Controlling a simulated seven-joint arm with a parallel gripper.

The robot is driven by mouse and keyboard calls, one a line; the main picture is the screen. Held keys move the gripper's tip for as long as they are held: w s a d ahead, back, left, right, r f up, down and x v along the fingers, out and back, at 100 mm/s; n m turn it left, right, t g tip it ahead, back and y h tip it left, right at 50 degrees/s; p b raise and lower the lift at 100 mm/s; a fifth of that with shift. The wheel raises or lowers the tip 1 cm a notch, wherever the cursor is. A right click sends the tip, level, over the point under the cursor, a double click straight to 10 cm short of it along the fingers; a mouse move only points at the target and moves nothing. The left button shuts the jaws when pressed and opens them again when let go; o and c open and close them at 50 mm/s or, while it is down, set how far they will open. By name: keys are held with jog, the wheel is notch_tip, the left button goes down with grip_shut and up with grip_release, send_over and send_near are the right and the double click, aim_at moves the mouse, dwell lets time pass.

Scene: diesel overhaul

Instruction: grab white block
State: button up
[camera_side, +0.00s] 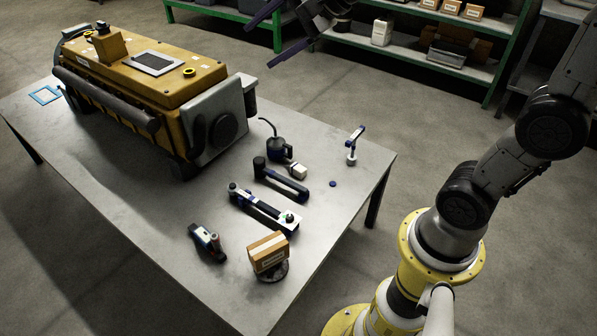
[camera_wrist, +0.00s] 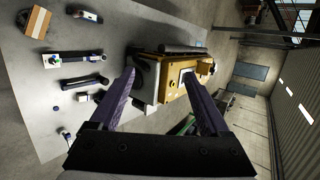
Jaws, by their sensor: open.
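A small white block (camera_side: 298,171) lies on the grey table beside a dark oil can (camera_side: 279,150) with a thin spout. In the wrist view the white block (camera_wrist: 83,97) is small, at the left, well outside my fingers. My gripper (camera_side: 259,47) is at the top of the side view, high above the floor behind the table. It is open and empty, and far from the block. In the wrist view the two long purple fingers of my gripper (camera_wrist: 159,73) are spread wide, with the yellow engine (camera_wrist: 172,76) visible beyond and between them.
The yellow engine (camera_side: 150,75) fills the table's left part. Around the block are a dark handled tool (camera_side: 280,180), a longer tool with a white plate (camera_side: 264,208), a blue cap (camera_side: 333,183) and a clamp-like stand (camera_side: 354,146). A cardboard box (camera_side: 268,251) stands near the front.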

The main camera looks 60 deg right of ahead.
jog(key=w+d+f+m+h, duration=0.2)
jog(key=w+d+f+m, duration=0.8)
jog(key=w, duration=0.4)
jog(key=m+g+h, duration=0.1)
jog(key=m+g, duration=0.4)
jog(key=m, duration=0.6)
send_over(300, 168)
jog(key=s, duration=0.3)
jog(key=f, duration=4.8)
jog(key=shift+w+a+f, duration=0.15)
jog(key=shift+a+f, duration=0.05)
jog(key=shift+f, duration=0.05)
jog(key=shift+x, duration=3.35)
jog(key=shift+d, duration=0.1)
